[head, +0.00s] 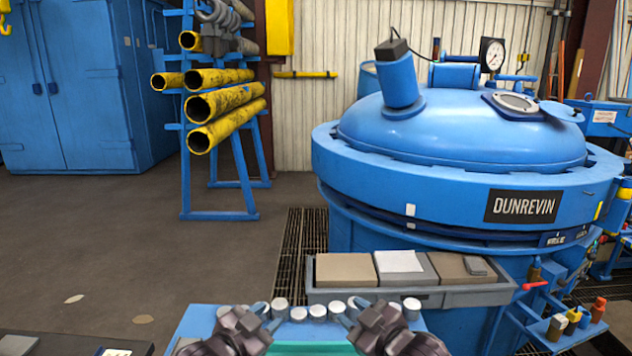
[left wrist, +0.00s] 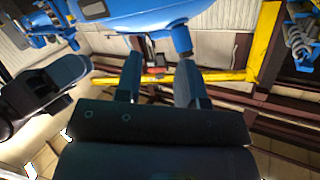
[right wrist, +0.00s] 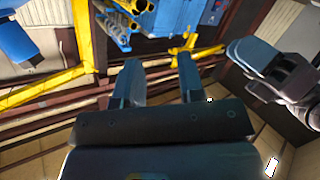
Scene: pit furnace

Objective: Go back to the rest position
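My left gripper (head: 268,314) and my right gripper (head: 345,314) are at the bottom middle of the head view, side by side and apart. In the left wrist view, the left gripper's two fingers (left wrist: 160,72) stand apart with nothing between them. In the right wrist view, the right gripper's two fingers (right wrist: 158,72) also stand apart and empty. Both wrist views look upward at walls, beams and yellow rails. Neither gripper touches anything that I can see.
The blue pit furnace (head: 460,140) marked DUNREVIN stands right. A grey tray (head: 410,295) with boxes is before it. White round pieces line a blue surface (head: 195,322) by the grippers. A rack (head: 188,140) holds yellow pipes. The floor (head: 90,240) left is mostly clear.

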